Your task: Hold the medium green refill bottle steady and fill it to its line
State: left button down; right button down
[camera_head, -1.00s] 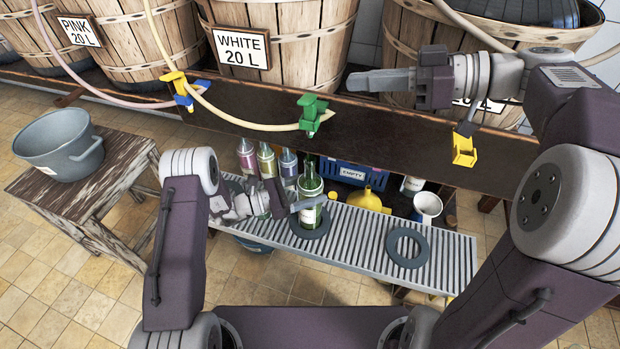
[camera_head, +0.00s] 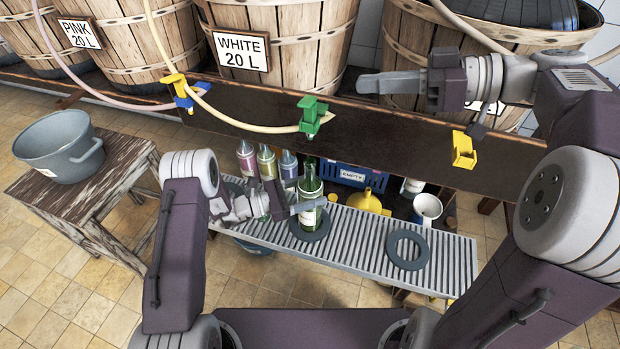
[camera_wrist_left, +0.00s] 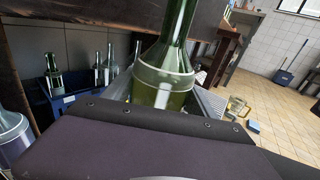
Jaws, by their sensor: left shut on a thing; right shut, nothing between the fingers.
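The green refill bottle (camera_head: 310,186) stands upright on a dark ring (camera_head: 310,230) on the slatted tray. My left gripper (camera_head: 305,205) is shut on the bottle's body. A green tap clip (camera_head: 312,115) on the pale hose is on the shelf edge just above the bottle's mouth.
Several bottles (camera_head: 266,162) stand behind the slatted tray (camera_head: 362,226). A second ring (camera_head: 407,249) lies empty on it. A blue crate (camera_head: 352,174), yellow funnel (camera_head: 368,202) and white funnel (camera_head: 427,206) are behind. A yellow clip (camera_head: 463,150) hangs below my right arm. A grey tub (camera_head: 58,146) stands left.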

dwell(0.3)
pick_arm(q)
jog(key=shift+c, duration=1)
grip_release()
jog(key=v, duration=1.2)
